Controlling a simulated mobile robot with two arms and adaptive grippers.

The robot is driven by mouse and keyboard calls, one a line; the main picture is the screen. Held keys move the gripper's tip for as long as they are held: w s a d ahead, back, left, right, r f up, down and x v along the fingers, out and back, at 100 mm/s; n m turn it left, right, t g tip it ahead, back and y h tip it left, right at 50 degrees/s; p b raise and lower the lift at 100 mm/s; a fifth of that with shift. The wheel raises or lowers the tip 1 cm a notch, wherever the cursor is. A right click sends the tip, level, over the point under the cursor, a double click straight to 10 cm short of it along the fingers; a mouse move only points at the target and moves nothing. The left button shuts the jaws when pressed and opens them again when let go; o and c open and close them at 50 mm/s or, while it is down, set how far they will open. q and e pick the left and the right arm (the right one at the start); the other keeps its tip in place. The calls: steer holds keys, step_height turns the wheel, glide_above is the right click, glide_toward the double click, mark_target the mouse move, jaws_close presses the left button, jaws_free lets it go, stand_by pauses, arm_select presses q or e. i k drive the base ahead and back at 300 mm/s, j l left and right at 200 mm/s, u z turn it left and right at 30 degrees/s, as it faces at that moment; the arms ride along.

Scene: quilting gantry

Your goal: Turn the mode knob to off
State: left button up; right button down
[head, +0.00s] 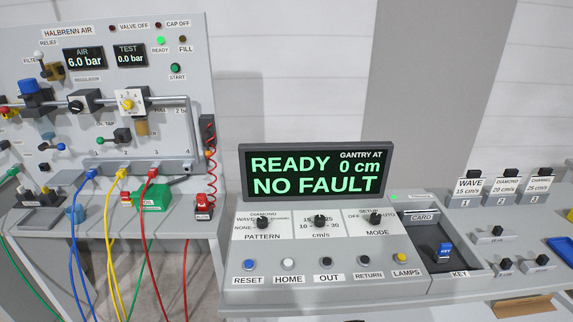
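The mode knob (375,218) is a small black knob on the right of the grey control console (300,291), above the MODE label. OFF is printed to its left, SETUP above it and AUTO to its right. The knob's pointer is too small to tell which mark it faces. The display (316,173) behind the console reads READY, GANTRY AT 0 cm and NO FAULT. Neither of my grippers shows in the head view.
The pattern knob (262,222) and the speed knob (319,221) sit left of the mode knob. Several push buttons line the console front, including RESET (249,265) and LAMPS (401,258). A blue key (444,250) stands at the right. An air panel with hoses fills the left.

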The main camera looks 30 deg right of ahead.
mark_target(375, 218)
steer(key=z, duration=1.55)
